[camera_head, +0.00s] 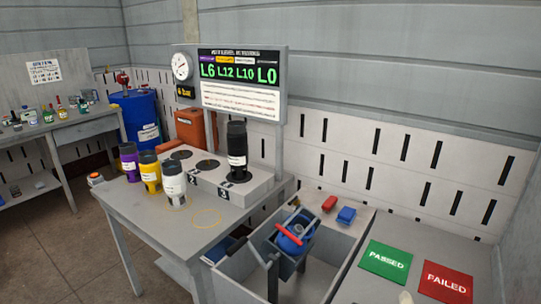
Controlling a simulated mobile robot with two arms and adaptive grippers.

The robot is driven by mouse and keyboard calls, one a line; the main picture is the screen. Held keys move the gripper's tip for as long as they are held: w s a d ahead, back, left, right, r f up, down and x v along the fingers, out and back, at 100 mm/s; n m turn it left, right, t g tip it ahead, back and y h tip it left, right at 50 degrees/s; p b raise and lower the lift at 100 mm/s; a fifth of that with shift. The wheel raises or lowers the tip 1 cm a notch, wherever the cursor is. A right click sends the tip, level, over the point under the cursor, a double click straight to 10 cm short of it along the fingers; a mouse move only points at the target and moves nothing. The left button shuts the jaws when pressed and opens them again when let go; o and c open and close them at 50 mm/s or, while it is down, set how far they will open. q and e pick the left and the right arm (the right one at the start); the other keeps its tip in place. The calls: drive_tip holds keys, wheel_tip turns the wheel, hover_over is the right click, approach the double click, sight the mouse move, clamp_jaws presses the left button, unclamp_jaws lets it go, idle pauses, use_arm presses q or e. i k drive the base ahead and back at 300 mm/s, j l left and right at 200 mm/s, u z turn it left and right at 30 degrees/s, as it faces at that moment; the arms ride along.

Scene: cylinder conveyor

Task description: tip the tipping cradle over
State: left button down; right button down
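The tipping cradle (272,247) is a grey open frame on upright supports, standing over a grey bin (238,284) at the lower middle. A blue rounded object (292,239) sits in the cradle, and a red bar (288,234) lies across it at a slant. The cradle's lower parts are partly hidden by the bin wall.
Left of the cradle, a table (150,210) holds purple, yellow and white cylinders and a station with a black cylinder (237,150). At right lie green PASSED (385,260) and red FAILED (446,282) mats. Small red and blue blocks lie behind the cradle.

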sight(287, 266)
drive_tip(key=i+j+z, duration=0.3)
drive_tip(key=i+j, duration=0.15)
drive_tip(key=j, duration=0.15)
drive_tip(key=i+j+z, duration=0.2)
drive_tip(key=j, duration=0.15)
drive_tip(key=i+j+z, duration=0.15)
drive_tip(key=j, duration=0.25)
